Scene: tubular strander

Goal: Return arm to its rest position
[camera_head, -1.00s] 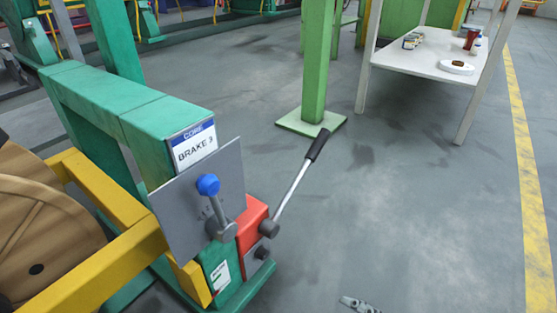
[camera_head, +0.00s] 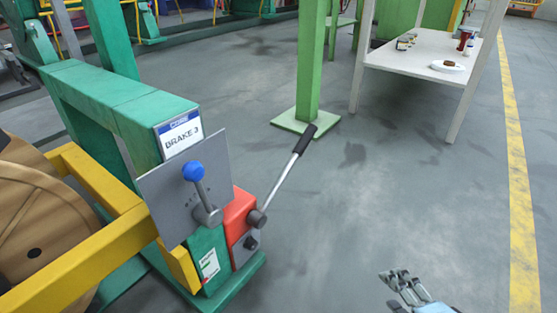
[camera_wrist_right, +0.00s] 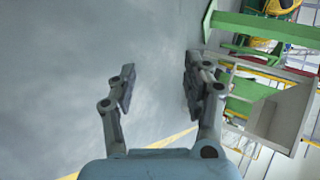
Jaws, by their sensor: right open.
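My right gripper (camera_head: 402,284) shows at the bottom right of the head view, over bare floor, apart from the brake stand. In the right wrist view my right gripper (camera_wrist_right: 158,88) has its two fingers spread wide with nothing between them. My left gripper is not in view. The brake stand (camera_head: 110,98) is a green frame with a "BRAKE 3" sign (camera_head: 181,134). It carries a short lever with a blue knob (camera_head: 193,171) and a long lever with a black grip (camera_head: 304,139), tilted up to the right from a red block (camera_head: 238,215).
A wooden reel (camera_head: 30,215) sits behind a yellow bar (camera_head: 95,255) at left. A green post (camera_head: 311,70) stands on a floor plate at centre. A white table (camera_head: 425,57) with small items is at back right. A yellow floor line (camera_head: 520,190) runs at right. Middle floor is clear.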

